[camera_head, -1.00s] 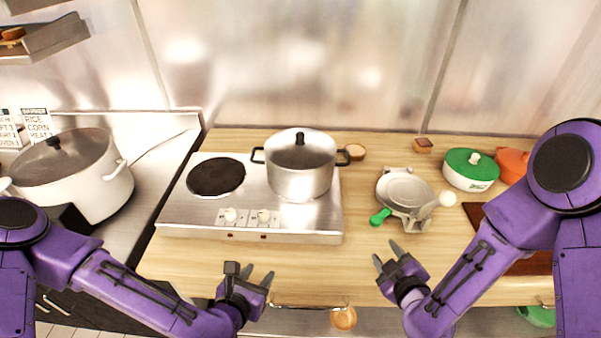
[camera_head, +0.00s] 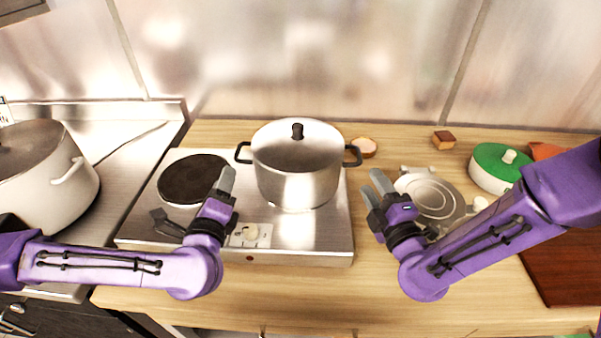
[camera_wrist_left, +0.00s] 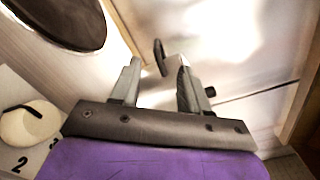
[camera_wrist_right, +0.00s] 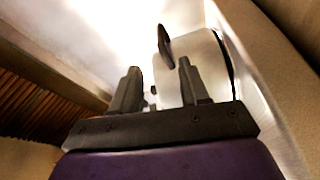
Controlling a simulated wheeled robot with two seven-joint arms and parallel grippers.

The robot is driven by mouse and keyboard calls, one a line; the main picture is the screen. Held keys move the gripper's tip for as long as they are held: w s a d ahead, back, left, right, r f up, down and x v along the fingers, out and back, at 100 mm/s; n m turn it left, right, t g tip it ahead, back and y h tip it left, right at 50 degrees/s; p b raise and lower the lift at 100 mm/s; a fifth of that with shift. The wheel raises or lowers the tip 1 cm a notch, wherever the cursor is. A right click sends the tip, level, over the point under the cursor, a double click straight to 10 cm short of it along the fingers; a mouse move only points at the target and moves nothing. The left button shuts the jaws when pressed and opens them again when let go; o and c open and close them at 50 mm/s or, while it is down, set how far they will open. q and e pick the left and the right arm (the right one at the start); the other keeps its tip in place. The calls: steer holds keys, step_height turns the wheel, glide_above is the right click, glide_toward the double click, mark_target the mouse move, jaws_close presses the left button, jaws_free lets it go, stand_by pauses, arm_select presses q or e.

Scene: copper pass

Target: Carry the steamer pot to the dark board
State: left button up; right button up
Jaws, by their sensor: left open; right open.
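The steamer pot (camera_head: 297,175) is silver, with a lidded top, a dark knob and two black side handles. It stands upright on the right side of the steel hot plate (camera_head: 330,235). My left gripper (camera_head: 197,202) is open and empty, left of the pot and short of its left handle. In the left wrist view that handle (camera_wrist_left: 160,57) shows beyond the fingers. My right gripper (camera_head: 374,186) is open near the pot's right handle, apart from it. That handle (camera_wrist_right: 165,45) also shows in the right wrist view. The dark board (camera_head: 568,262) lies at the right, partly hidden by my right arm.
A metal press (camera_head: 432,195) lies right of the pot, partly behind my right arm. A green-lidded pot (camera_head: 494,166) and small food pieces (camera_head: 443,140) sit farther back. A large white pot (camera_head: 50,185) stands at left. The wooden counter front (camera_head: 330,300) is clear.

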mark_target(237, 152)
arm_select(q)
steer(key=shift+w+f, duration=0.2)
steer(key=shift+f, duration=0.05)
steer(key=shift+w+f, duration=0.1)
steer(key=shift+w, duration=0.1)
steer(key=shift+d, duration=0.25)
arm_select(e)
steer(key=shift+w+d+f, duration=0.2)
steer(key=shift+w+f, duration=0.05)
steer(key=shift+w, duration=0.05)
arm_select(q)
steer(key=shift+w, duration=0.4)
steer(key=w, duration=0.9)
steer(key=shift+w, duration=0.3)
arm_select(e)
steer(key=x, duration=1)
steer(key=shift+w, duration=0.15)
arm_select(q)
steer(key=shift+d, duration=0.1)
jaws_close()
arm_select(e)
jaws_close()
